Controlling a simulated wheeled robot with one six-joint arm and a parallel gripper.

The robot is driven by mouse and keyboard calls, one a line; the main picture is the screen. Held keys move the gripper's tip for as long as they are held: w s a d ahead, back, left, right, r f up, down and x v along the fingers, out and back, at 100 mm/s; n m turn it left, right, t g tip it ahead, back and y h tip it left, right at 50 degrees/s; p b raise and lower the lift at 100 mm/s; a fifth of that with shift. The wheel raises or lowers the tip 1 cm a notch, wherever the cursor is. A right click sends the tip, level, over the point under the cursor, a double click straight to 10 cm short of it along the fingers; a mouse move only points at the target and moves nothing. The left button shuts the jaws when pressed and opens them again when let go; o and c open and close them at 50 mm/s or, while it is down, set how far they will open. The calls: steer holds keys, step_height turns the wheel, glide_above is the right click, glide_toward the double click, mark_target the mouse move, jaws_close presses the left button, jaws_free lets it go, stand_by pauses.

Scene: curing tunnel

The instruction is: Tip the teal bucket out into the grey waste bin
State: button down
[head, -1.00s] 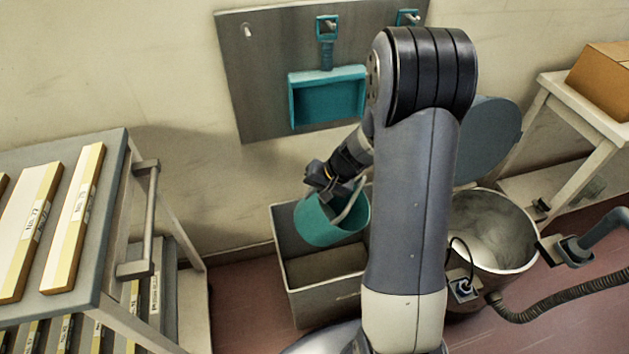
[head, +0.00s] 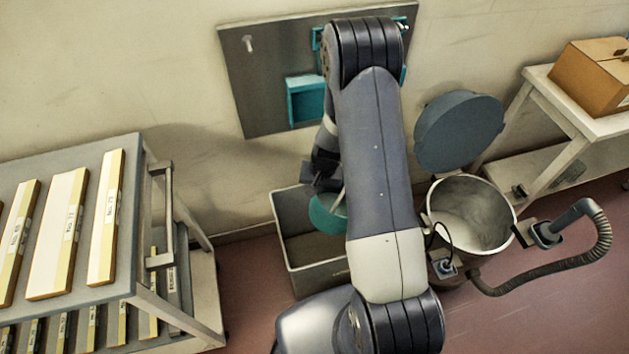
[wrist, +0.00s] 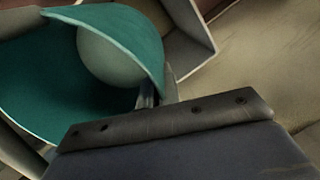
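The teal bucket (head: 328,212) is over the grey waste bin (head: 322,285), an open rectangular box on the floor by the wall. My arm hides the bucket's right part in the head view. My gripper (head: 323,182) is at the bucket's upper edge and looks shut on the bucket, holding it up. In the wrist view the bucket (wrist: 35,85) fills the upper left, tilted, with a pale rounded surface at its opening that I cannot identify. A bin wall (wrist: 190,35) shows beyond it. Whether anything is falling out cannot be seen.
A round metal drum (head: 470,215) with a raised blue-grey lid (head: 460,130) and a hose (head: 560,262) stands right of my arm. A rack of labelled boards (head: 70,240) is at left. A wall panel (head: 260,90) holds teal tools. A bench (head: 565,110) carries a cardboard box (head: 592,75).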

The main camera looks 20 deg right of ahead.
steer(key=shift+s+d+r+h+p, duration=0.1)
steer(key=shift+r+h+p, duration=0.15)
steer(key=shift+p, duration=0.7)
steer(key=shift+s+d+f+g+h+p, duration=0.25)
steer(key=shift+f+g+h+p, duration=0.4)
steer(key=shift+p, duration=0.8)
steer(key=shift+w+d+r, duration=0.1)
steer(key=shift+r, duration=0.05)
